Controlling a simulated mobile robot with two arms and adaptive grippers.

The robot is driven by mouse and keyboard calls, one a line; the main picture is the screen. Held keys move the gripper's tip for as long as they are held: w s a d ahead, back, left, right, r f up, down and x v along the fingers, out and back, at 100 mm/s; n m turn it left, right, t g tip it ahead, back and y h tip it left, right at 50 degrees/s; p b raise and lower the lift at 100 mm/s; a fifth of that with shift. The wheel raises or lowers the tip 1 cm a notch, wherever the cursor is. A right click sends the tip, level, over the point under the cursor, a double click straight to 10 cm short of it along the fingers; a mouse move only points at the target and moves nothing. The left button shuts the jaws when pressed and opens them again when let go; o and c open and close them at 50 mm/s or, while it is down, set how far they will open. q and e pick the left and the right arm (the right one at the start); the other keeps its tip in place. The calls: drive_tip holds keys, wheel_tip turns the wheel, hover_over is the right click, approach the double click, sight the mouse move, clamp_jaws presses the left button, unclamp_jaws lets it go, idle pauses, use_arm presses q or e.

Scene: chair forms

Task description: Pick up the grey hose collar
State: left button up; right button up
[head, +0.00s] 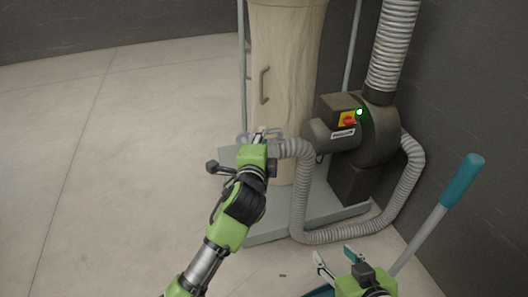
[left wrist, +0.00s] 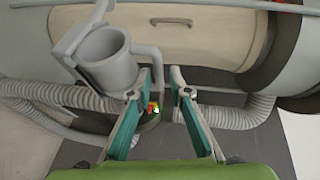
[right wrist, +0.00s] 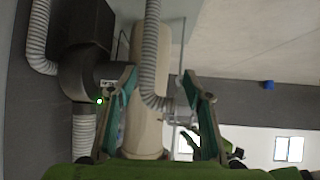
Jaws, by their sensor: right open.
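The grey hose collar (left wrist: 105,62) shows in the left wrist view as a cup-shaped ring with a handle on its right side. In the head view the collar (head: 245,138) is mostly hidden by my left gripper (head: 260,132) at the free end of the ribbed hose. In the left wrist view the fingers of my left gripper (left wrist: 163,75) are apart, with the handle close by the left fingertip; I cannot tell whether they touch. My right gripper (head: 333,256) is open and empty, low in the head view. Its spread fingers also show in the right wrist view (right wrist: 160,78).
The grey ribbed hose (head: 300,200) loops across the grey base plate (head: 265,231) to the dark blower (head: 375,135). A teal-handled tool (head: 460,180) leans at the right. The floor at the left is clear.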

use_arm(q)
drive_tip(key=w, duration=0.1)
drive_tip(key=w+b, duration=0.1)
drive_tip(key=w+d+f, duration=0.1)
drive_tip(key=w, duration=0.1)
drive_tip(key=shift+b, duration=0.3)
drive_tip(key=shift+w, duration=0.15)
use_arm(e)
drive_tip(key=w+a+r+t+y, duration=0.1)
drive_tip(key=w+r+t, duration=0.3)
drive_tip(key=r, duration=0.4)
drive_tip(key=shift+w+a+r+t+y, duration=0.3)
drive_tip(key=shift+w+a+t, duration=0.15)
drive_tip(key=shift+a, duration=0.25)
use_arm(q)
clamp_jaws()
